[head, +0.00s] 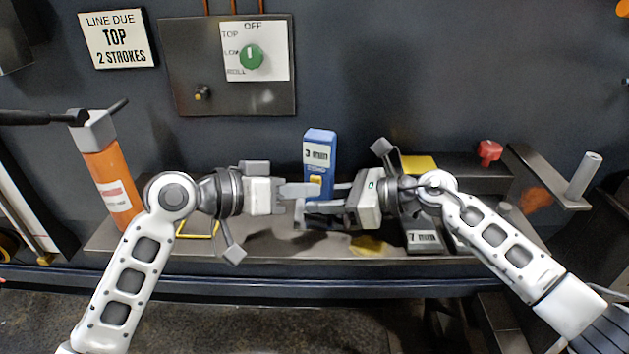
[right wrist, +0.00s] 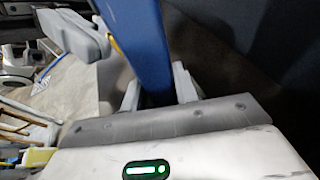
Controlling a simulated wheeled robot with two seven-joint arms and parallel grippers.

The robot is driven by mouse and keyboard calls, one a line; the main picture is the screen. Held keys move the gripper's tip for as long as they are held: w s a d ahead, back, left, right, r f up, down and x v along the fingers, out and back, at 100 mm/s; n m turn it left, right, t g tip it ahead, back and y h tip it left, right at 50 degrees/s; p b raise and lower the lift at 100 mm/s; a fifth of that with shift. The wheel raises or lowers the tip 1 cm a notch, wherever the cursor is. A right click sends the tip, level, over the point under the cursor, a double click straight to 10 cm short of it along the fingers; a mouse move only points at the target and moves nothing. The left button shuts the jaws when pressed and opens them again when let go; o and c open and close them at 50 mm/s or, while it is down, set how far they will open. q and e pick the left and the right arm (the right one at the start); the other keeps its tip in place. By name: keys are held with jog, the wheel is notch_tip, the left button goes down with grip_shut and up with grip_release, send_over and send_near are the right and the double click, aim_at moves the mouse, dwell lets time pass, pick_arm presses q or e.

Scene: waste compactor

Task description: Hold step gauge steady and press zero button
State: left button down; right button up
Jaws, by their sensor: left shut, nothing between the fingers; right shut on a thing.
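The step gauge (head: 319,146) is a blue upright block with a "3 mm" label, standing on the bench in the middle of the head view. A yellow button (head: 315,180) shows on its front. My right gripper (head: 325,197) is shut on the gauge's lower part from the right; the right wrist view shows the blue body (right wrist: 143,45) between its fingers. My left gripper (head: 312,189) is shut and empty, its fingertips at the gauge's front by the button. I cannot tell whether they touch the button, which they partly cover.
An orange cylinder (head: 112,185) stands at the left of the bench. A block labelled "7 mm" (head: 422,238) lies right of the gauge, near a yellow block (head: 419,163) and a red knob (head: 489,150). A wall panel (head: 190,65) with a green dial (head: 251,56) is behind.

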pick_arm(q)
jog(key=shift+w+d, duration=0.15)
jog(key=shift+w, duration=0.3)
dwell(0.5)
jog(key=shift+s, duration=0.15)
jog(key=shift+s+a, duration=0.3)
jog(key=shift+s, duration=0.4)
jog(key=shift+s, duration=0.1)
jog(key=s, duration=0.1)
jog(key=s+a, duration=0.1)
jog(key=s, duration=0.2)
jog(key=shift+s+a, duration=0.3)
dwell(1.2)
pick_arm(e)
jog(key=o, duration=0.8)
